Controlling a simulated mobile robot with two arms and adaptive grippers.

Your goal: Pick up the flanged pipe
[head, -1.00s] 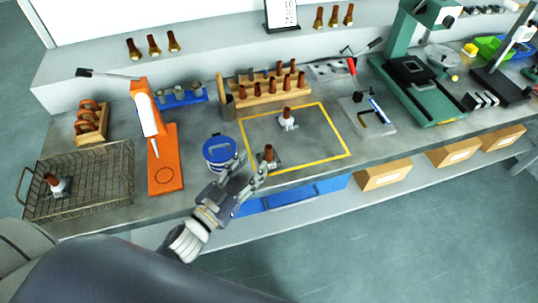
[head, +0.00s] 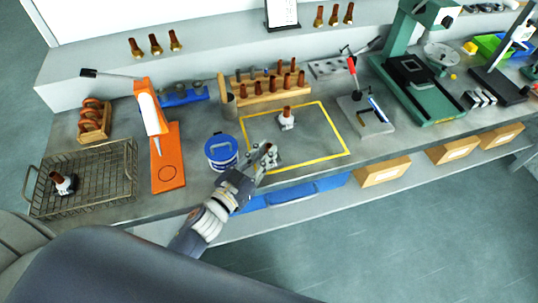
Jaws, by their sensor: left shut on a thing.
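My left gripper (head: 262,158) reaches in from the lower left and is shut on a flanged pipe (head: 273,153) at the front edge of the yellow-outlined square (head: 320,160). The fingers hide part of this pipe; its brown end and some of its grey flange show. I cannot tell whether it still touches the bench. A second flanged pipe (head: 287,119), brown with a pale flange, stands upright inside the square. A third one (head: 62,183) is in the wire basket (head: 105,185) at the left. My right gripper is not in view.
A blue-lidded tub (head: 221,150) stands close to the left of my gripper. An orange press (head: 166,165) is further left. A wooden rack of brown pipes (head: 262,93) stands behind the square. The right part of the square is clear.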

